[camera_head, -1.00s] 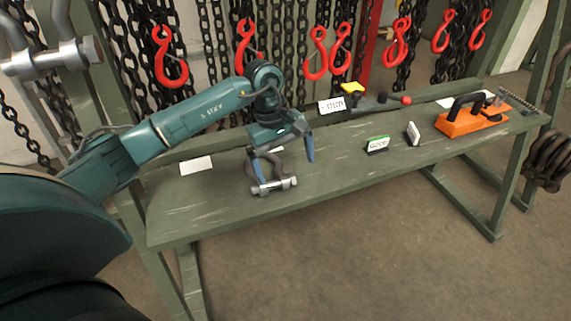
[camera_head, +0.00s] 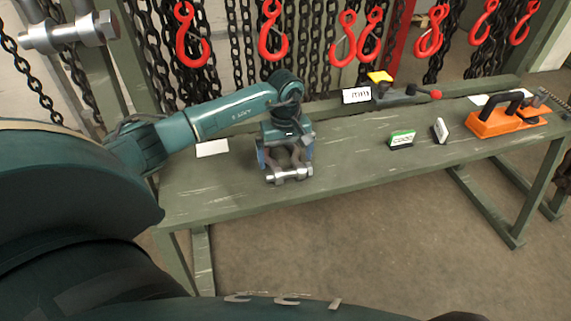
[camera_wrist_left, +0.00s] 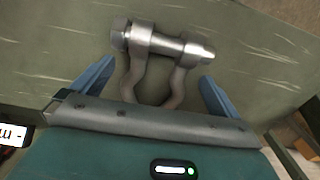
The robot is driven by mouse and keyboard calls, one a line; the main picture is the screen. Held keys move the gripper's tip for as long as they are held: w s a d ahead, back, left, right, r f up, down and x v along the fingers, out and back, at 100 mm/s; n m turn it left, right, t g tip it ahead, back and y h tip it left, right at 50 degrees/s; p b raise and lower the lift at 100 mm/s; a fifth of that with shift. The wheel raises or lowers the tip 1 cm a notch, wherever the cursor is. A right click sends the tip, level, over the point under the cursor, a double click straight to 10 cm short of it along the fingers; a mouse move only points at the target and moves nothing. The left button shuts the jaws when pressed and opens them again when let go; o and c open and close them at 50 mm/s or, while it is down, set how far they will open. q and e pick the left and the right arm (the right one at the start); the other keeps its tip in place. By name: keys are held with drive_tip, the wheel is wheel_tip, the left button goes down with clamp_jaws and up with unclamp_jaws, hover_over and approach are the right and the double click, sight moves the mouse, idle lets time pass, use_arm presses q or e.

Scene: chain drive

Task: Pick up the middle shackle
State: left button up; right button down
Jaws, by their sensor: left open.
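A grey metal shackle (camera_head: 289,174) with a bright bolt lies on the green workbench (camera_head: 345,167), its bolt toward the bench's front edge. It is the only shackle I see on the bench. My left gripper (camera_head: 285,157) is over it, fingers spread on either side of its bow. In the left wrist view the shackle (camera_wrist_left: 163,45) has its bow between the two blue fingers (camera_wrist_left: 156,72), with a gap on each side. Its bolt lies beyond the fingertips. My right gripper is out of view.
Another large shackle (camera_head: 68,32) is at the upper left. Red hooks (camera_head: 271,35) and dark chains hang behind the bench. An orange tool (camera_head: 507,118), small label signs (camera_head: 402,139) and a yellow-topped item (camera_head: 380,78) occupy the bench's right part. The bench between is clear.

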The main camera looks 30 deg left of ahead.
use_arm(q)
drive_tip(key=shift+f, duration=1.35)
drive_tip(key=shift+c, duration=0.6)
